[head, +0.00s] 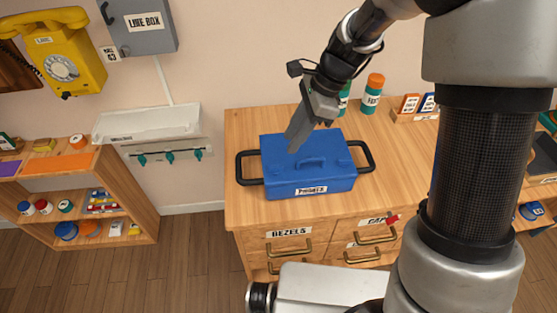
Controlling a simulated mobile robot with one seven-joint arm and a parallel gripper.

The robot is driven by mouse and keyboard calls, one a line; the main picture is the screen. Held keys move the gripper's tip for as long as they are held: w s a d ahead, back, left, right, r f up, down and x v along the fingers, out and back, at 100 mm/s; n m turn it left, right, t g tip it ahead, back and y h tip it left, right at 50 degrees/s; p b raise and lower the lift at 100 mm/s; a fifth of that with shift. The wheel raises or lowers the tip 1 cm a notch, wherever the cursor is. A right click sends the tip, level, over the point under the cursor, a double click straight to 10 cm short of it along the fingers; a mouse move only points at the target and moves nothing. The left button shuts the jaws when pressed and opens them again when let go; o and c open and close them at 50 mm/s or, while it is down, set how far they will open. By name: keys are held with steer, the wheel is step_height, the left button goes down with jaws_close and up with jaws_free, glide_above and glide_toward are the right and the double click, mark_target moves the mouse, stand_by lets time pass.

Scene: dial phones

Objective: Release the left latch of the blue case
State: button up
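The blue case (307,178) sits shut on the wooden cabinet top, with a blue handle on its lid, a white label on its front and black side handles. My gripper (292,146) is above the left part of the case lid, pointing down and to the left. Its fingers look close together, but I cannot tell whether they are open or shut, or whether they touch the lid. The left latch cannot be made out; my gripper covers part of the lid near the left side.
A green bottle with an orange cap (372,94) and a small box (417,106) stand behind the case. The wooden cabinet (245,125) has bare top left of the case. A yellow phone (62,55) and grey line box (140,24) hang on the wall.

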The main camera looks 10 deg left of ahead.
mark_target(275, 166)
steer(key=b+x, duration=0.1)
steer(key=x, duration=0.9)
steer(key=shift+f, duration=0.1)
jaws_close()
